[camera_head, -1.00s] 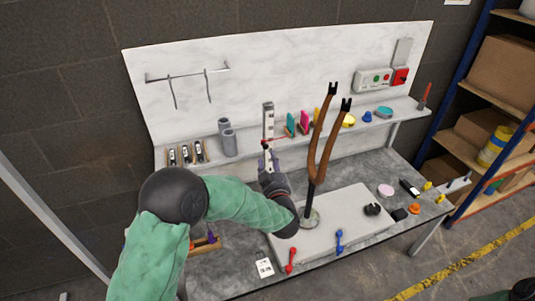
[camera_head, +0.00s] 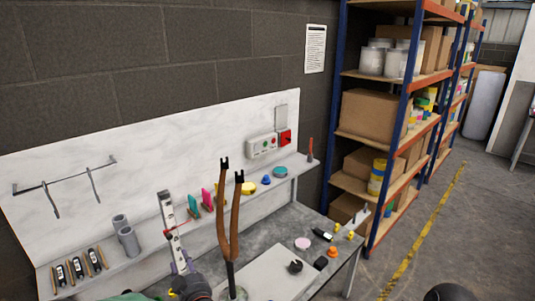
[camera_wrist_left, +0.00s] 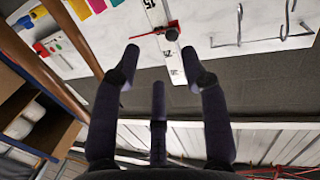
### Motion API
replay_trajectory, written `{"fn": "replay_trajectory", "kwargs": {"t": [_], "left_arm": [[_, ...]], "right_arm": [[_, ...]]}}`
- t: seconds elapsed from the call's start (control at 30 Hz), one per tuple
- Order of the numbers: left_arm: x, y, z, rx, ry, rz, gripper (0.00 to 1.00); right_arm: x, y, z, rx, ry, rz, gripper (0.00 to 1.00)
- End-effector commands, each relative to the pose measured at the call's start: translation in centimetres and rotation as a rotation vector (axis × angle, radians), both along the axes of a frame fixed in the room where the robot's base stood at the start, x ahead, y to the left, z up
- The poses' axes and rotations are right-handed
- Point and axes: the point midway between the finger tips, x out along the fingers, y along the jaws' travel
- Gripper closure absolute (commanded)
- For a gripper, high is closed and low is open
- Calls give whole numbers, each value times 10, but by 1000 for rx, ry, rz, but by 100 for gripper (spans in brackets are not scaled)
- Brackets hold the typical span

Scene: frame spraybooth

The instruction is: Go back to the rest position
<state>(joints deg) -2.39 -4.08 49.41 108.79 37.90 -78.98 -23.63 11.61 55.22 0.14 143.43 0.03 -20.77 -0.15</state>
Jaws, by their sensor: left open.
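My left gripper (camera_head: 184,268) shows at the bottom of the head view, just below a white measuring scale with a red slider (camera_head: 168,222) at the shelf. In the left wrist view the left gripper (camera_wrist_left: 160,58) has its dark fingers spread and nothing between them. The scale (camera_wrist_left: 157,16) is beyond the fingertips there; I cannot tell the exact gap. A black round part of mine (camera_head: 450,292) shows at the lower right edge of the head view. My right gripper is not in view.
The bench (camera_head: 305,225) holds several small items. Shelving (camera_head: 376,150) with boxes stands at the right. Open floor (camera_head: 440,230) with a yellow line lies beyond.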

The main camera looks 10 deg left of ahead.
Motion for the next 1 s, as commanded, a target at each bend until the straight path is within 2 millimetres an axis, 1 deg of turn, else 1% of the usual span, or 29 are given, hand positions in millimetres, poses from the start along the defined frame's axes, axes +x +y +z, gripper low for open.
{"fn": "replay_trajectory", "kwargs": {"t": [0.03, 0.07, 0.17, 0.2, 0.23, 0.27, 0.3, 0.37, 0.4, 0.47, 0.5, 0.57, 0.6, 0.67, 0.7, 0.77, 0.8, 0.87, 0.9, 1.0], "left_arm": [[3, -5, -16, -15, 36, -30, 56], [5, -9, -25, -27, 59, -53, 56], [9, -27, -68, -82, 163, -146, 56], [9, -36, -88, -109, 211, -186, 56], [8, -42, -102, -130, 245, -215, 56], [6, -49, -117, -150, 283, -243, 56], [3, -58, -136, -181, 331, -279, 56], [-5, -71, -164, -225, 408, -331, 56], [-12, -80, -182, -256, 457, -363, 56], [-25, -93, -210, -304, 537, -410, 56], [-35, -102, -227, -337, 591, -439, 56], [-52, -116, -252, -386, 671, -482, 56], [-65, -124, -268, -421, 727, -508, 56], [-87, -137, -290, -472, 811, -545, 56], [-103, -146, -304, -507, 869, -568, 56], [-129, -158, -323, -560, 956, -600, 56], [-146, -166, -333, -593, 1013, -621, 56], [-172, -176, -347, -641, 1093, -647, 56], [-188, -182, -354, -670, 1143, -662, 56], [-222, -193, -366, -728, 1246, -691, 56]], "right_arm": [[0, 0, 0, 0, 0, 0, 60], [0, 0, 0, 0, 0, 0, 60], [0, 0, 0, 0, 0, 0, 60], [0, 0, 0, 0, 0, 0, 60], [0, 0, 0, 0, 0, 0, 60], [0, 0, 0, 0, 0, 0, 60], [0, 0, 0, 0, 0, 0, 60], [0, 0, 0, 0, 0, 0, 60], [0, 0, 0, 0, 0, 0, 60], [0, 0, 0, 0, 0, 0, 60], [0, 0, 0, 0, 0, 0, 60], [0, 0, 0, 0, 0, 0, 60], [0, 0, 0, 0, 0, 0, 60], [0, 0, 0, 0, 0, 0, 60], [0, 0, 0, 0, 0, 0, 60], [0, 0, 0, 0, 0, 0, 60], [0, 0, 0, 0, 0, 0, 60], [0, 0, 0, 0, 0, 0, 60], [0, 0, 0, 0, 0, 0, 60], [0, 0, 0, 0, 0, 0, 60]]}}
